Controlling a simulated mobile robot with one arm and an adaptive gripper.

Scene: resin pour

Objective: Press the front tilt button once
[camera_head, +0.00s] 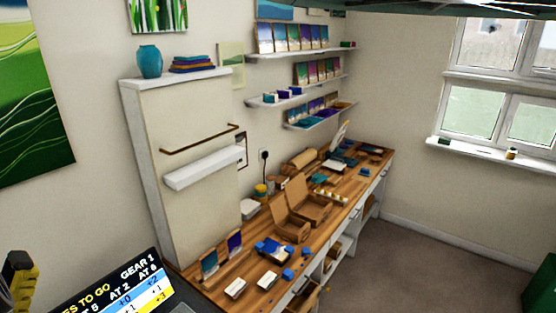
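I cannot make out a front tilt button in this view. A dark panel with a lit display (118,291) stands at the bottom left, cut off by the frame edge. Its readable text includes "GEAR 1", "TO GO" and figures on blue, white and yellow bands. A yellow and black upright part (20,280) stands at the left edge beside the display; I cannot tell what it belongs to. I see no gripper fingers in the frame.
A long wooden workbench (262,262) runs along the wall with open cardboard boxes (305,205) and small blue items. A tall cream cabinet (190,130) stands at its near end. Wall shelves (300,52) hold coloured panels. Brown floor (400,270) right of the bench is clear; a green box (542,288) stands far right.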

